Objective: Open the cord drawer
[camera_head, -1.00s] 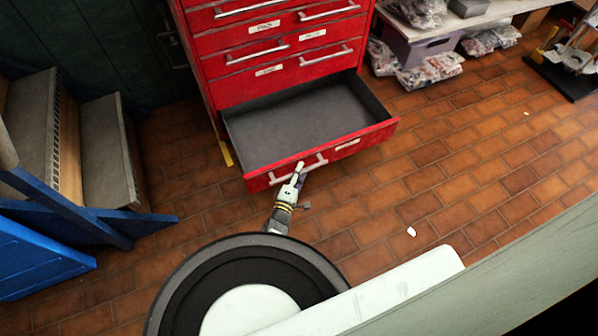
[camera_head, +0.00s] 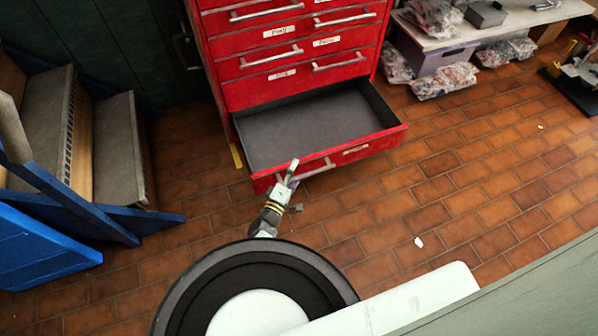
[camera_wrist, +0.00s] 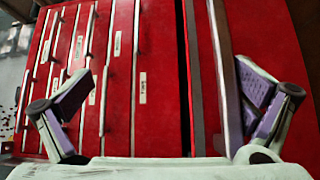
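The red cabinet's bottom drawer (camera_head: 315,128) is pulled far out and looks empty inside. Its label is too small to read, so I cannot tell whether it is the cord drawer. Its bar handle (camera_head: 318,169) is on the front face. My gripper (camera_head: 292,172) is at the left part of this handle in the head view; I cannot tell whether it touches it. The red drawer front (camera_wrist: 272,45) fills the right side there.
Closed drawers (camera_head: 300,62) with bar handles and labels are above the open one. Blue-framed steps (camera_head: 115,150) stand to the left. A low shelf (camera_head: 490,30) with bagged items is at the back right. The tiled floor right of the drawer is mostly clear.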

